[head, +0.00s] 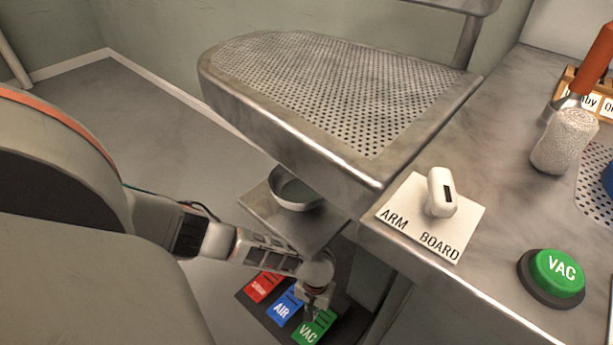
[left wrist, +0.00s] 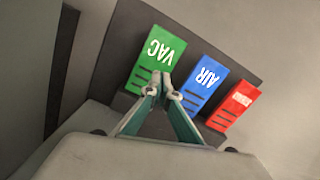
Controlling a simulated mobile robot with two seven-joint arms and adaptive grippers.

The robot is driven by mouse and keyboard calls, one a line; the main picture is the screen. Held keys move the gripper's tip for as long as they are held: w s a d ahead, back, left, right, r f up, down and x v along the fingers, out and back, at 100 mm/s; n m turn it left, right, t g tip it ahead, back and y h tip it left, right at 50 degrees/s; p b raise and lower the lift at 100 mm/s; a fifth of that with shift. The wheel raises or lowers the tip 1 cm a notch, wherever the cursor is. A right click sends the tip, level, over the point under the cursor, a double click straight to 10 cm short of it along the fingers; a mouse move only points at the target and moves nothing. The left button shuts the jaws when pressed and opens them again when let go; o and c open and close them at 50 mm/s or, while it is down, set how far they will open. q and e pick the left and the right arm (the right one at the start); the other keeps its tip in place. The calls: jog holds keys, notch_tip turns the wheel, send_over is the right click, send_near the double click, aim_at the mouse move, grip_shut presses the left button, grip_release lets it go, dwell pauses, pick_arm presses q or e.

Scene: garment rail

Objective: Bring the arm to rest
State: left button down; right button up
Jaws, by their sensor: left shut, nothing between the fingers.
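My left arm comes in from the left and reaches down below the table edge. Its gripper (head: 314,306) is shut and empty, in front of the green VAC pedal (head: 312,328). In the left wrist view the closed fingertips (left wrist: 168,88) overlap the near end of the green VAC pedal (left wrist: 156,58), close to the blue AIR pedal (left wrist: 204,79). I cannot tell whether they touch the pedal. My right gripper is not in view.
A red pedal (head: 264,286) stands left of the blue one. Above the gripper are a small shelf (head: 311,232) with a metal bowl (head: 296,192) and the perforated board (head: 330,85). The table holds a white switch (head: 440,194) and a green VAC button (head: 558,272). Open floor lies left.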

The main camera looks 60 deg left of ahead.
pick_arm(q)
jog(key=shift+r, duration=0.35)
dwell(0.5)
